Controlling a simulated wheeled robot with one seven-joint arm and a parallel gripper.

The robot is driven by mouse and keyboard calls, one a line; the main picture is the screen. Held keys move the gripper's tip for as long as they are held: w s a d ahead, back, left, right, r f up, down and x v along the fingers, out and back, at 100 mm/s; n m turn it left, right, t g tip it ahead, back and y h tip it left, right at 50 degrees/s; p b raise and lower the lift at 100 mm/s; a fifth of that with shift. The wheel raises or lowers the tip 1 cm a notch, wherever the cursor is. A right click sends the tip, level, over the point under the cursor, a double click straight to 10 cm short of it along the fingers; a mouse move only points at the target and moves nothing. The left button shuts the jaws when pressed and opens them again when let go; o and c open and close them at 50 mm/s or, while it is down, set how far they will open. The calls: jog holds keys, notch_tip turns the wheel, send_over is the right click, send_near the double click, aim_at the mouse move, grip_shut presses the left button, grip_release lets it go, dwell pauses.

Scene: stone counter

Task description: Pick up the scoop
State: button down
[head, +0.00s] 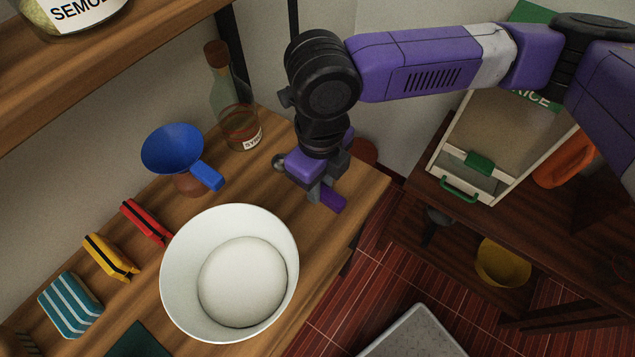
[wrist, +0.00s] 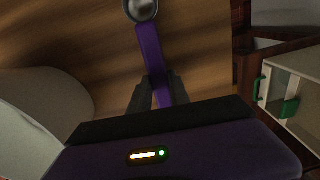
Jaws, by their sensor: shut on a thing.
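The scoop has a purple handle and a round metal bowl. In the wrist view the scoop (wrist: 149,48) runs up from between the fingers to its bowl at the top edge. In the head view the scoop's purple handle end (head: 332,200) sticks out on the right of the fingers, and a bit of its metal bowl shows on the left. My gripper (head: 314,190) is shut on the handle, over the right end of the wooden counter; its fingers also show in the wrist view (wrist: 160,90). I cannot tell whether the scoop touches the counter.
A large white bowl (head: 175,285) stands left of my gripper. A blue funnel (head: 172,150) and a glass bottle (head: 228,95) stand behind. Red (head: 146,222) and yellow (head: 110,258) clips lie left. A rice dispenser (head: 500,140) stands on the dark shelf at right.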

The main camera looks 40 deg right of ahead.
notch_tip(320, 180, up, 20)
jog(key=p, duration=0.1)
jog(key=shift+f, duration=0.2)
dwell(0.3)
